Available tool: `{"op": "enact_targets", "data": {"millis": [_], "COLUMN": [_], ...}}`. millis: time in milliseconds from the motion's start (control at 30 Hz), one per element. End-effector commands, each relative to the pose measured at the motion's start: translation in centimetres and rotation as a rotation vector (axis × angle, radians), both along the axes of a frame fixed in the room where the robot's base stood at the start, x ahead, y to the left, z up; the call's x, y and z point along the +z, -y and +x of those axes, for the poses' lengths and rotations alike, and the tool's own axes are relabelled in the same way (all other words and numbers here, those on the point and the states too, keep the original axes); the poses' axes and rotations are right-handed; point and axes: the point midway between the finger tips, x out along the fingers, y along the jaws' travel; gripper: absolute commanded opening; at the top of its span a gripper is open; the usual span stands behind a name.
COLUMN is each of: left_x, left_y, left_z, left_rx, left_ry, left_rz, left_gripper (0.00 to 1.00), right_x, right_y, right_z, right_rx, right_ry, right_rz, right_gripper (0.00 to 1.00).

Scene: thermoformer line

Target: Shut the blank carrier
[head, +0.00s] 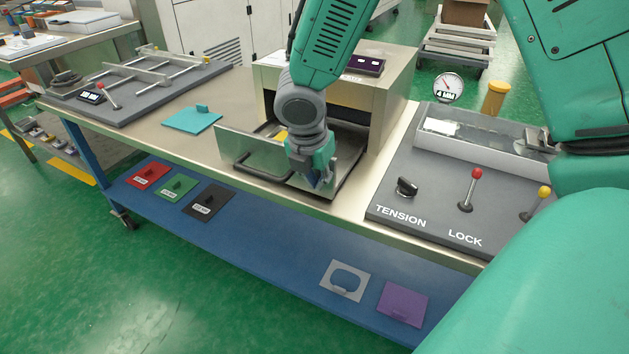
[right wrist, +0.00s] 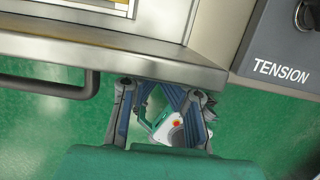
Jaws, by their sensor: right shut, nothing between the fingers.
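The blank carrier (head: 232,146) is a metal drawer with a dark bar handle (head: 262,172) on its front panel. It stands pulled out of the steel box (head: 395,90), with part of its inside showing. My right gripper (head: 318,182) is shut and empty at the right end of the front panel, and it hides that end. In the right wrist view the gripper (right wrist: 160,98) is just outside the panel's edge (right wrist: 150,62), to the right of the handle (right wrist: 60,86). I cannot tell whether it touches the panel. My left gripper is not in view.
A grey control panel (head: 425,232) with a TENSION knob (head: 406,187) and red and yellow levers stands right of the box. A cyan plate (head: 192,119) lies on the bench left of the carrier. Coloured plates lie on the blue lower shelf (head: 262,250).

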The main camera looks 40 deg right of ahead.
Motion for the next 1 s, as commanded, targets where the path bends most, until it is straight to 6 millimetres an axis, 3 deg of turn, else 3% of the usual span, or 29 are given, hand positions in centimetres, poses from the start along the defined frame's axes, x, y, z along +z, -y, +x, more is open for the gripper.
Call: {"op": "enact_targets", "data": {"millis": [167, 700, 1000], "left_x": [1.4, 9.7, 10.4], "left_y": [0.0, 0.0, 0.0], "left_z": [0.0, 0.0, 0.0], "left_rx": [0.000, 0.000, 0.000], "left_ry": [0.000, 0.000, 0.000], "left_rz": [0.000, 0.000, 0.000], "left_gripper": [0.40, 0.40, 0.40], "right_x": [0.4, 0.4, 0.0], "right_y": [1.4, 12.2, 13.8], "right_z": [0.6, 5.1, 5.7], "right_rx": [-0.003, -0.004, 0.000], "right_ry": [-0.001, 0.000, -0.001], "right_rz": [0.003, 0.003, -0.001], "right_gripper": [0.00, 0.00, 0.00]}}
